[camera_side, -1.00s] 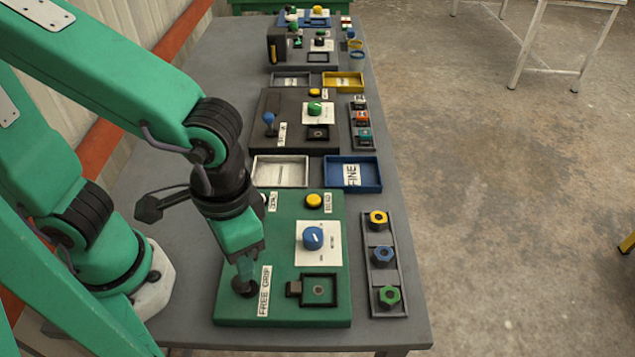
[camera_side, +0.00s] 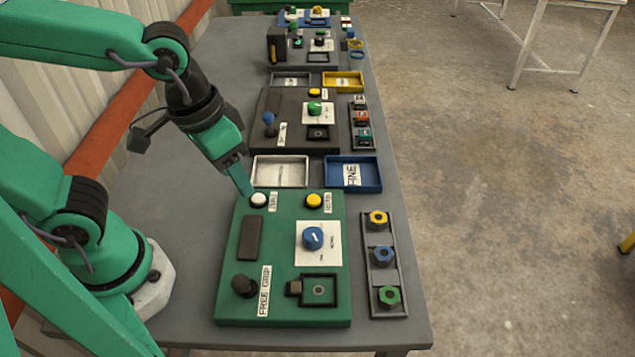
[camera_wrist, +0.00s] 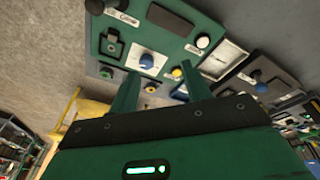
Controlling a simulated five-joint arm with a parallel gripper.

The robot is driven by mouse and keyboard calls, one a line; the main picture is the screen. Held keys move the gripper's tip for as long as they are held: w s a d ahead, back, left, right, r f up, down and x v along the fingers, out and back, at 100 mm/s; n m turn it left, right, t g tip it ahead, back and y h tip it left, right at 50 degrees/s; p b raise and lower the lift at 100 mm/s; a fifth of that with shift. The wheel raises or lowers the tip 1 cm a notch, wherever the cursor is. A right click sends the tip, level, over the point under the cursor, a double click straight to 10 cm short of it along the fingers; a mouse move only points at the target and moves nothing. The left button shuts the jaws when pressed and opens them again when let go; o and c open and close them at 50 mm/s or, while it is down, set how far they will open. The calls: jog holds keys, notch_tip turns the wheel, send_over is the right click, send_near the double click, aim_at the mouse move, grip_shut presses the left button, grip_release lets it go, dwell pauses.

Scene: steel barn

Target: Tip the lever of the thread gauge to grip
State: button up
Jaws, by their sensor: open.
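The green thread gauge (camera_side: 287,262) lies at the near end of the bench. Its black-knobbed lever (camera_side: 243,284) stands at its lower left beside the FREE GRIP label (camera_side: 265,290); I cannot tell for sure which word it leans towards. In the wrist view the lever (camera_wrist: 95,6) is cut by the top edge. My gripper (camera_side: 244,186) is empty above the gauge's far left corner, close to the white button (camera_side: 258,200); I cannot tell whether it touches. The wrist view shows my gripper (camera_wrist: 160,72) with its two fingers apart.
The gauge also carries a blue dial (camera_side: 313,238), a yellow button (camera_side: 314,200) and a square socket (camera_side: 319,290). A rack (camera_side: 383,262) of coloured nuts stands to its right. A white tray (camera_side: 280,171) and a blue FINE tray (camera_side: 352,173) lie beyond it.

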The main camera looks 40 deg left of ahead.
jog(key=w+a+r+n+t+y, duration=0.1)
jog(key=a+r+t, duration=0.2)
jog(key=a, duration=0.7)
jog(key=shift+a+r, duration=0.35)
jog(key=shift+r, duration=0.45)
jog(key=shift+w, duration=0.1)
jog(key=m+g, duration=0.2)
jog(key=g, duration=0.3)
send_over(240, 278)
jog(key=f, duration=0.9)
jog(key=shift+w, duration=0.4)
jog(key=shift+s+d+f+g+y, duration=0.3)
jog(key=shift+s+d+f, duration=0.05)
jog(key=shift+s, duration=0.2)
jog(key=shift+f, duration=0.15)
jog(key=shift+w+a+f, duration=0.1)
jog(key=shift+a+f, duration=0.1)
jog(key=shift+f, duration=1.7)
jog(key=shift+a+f, duration=0.2)
jog(key=shift+f, duration=1.65)
